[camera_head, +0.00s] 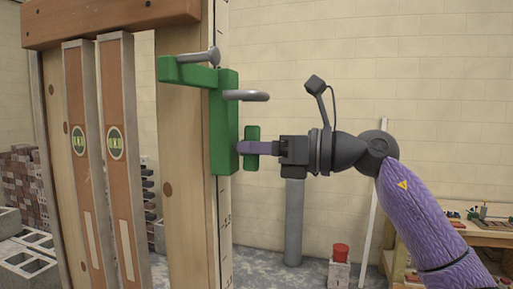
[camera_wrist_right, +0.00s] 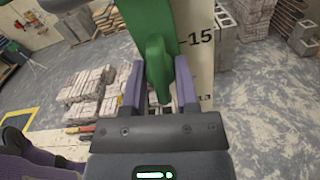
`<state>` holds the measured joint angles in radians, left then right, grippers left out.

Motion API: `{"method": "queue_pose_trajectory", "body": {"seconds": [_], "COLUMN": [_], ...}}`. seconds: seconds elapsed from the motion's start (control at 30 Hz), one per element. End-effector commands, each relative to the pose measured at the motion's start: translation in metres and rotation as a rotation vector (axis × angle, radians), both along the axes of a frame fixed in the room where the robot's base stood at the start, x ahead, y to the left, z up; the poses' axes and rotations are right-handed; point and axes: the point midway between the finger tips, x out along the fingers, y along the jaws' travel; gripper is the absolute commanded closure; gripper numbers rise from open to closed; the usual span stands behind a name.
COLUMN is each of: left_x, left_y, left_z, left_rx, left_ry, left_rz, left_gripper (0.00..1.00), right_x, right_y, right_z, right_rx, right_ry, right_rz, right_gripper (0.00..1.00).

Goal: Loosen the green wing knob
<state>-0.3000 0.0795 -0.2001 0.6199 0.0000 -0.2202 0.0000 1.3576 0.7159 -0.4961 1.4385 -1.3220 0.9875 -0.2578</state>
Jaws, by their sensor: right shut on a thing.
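The green wing knob (camera_head: 251,133) sticks out from the lower right side of a green bracket (camera_head: 222,120) on a wooden post. In the right wrist view the knob (camera_wrist_right: 155,70) sits between the two purple fingers. My right gripper (camera_head: 248,147) comes in from the right and is shut on the knob; its fingers (camera_wrist_right: 158,88) cover part of it. The bracket carries a grey rod (camera_head: 200,57) at the top and a grey hook (camera_head: 246,96) below it. My left gripper is not in view.
A marked scale (camera_head: 225,250) runs down the post. Two levels (camera_head: 122,170) stand to its left. Bricks and blocks (camera_head: 22,175) lie at the far left. A grey pipe (camera_head: 293,225), a red-topped block (camera_head: 340,260) and a workbench (camera_head: 480,230) are behind.

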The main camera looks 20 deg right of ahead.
Motion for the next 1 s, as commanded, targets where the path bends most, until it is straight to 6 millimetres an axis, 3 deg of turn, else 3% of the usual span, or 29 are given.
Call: {"method": "queue_pose_trajectory", "body": {"seconds": [0.4,0.93,0.97,1.0], "left_x": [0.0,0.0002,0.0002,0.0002], "left_y": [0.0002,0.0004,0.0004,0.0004], "left_z": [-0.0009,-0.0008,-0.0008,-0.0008], "left_rx": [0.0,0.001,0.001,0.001], "left_ry": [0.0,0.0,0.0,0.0], "left_rz": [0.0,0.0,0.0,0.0], "left_gripper": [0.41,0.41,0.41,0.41], "right_x": [0.0,-0.0001,-0.0001,-0.0001], "right_y": [0.0001,-0.0001,-0.0001,-0.0001], "right_z": [-0.0007,0.0,0.0,0.0], "right_rx": [-0.087,-0.096,-0.096,-0.095], "right_ry": [-0.126,-0.142,-0.142,-0.141], "right_rz": [0.0,0.0,0.0,0.0], "right_gripper": [1.0,1.0,0.56,0.48]}}
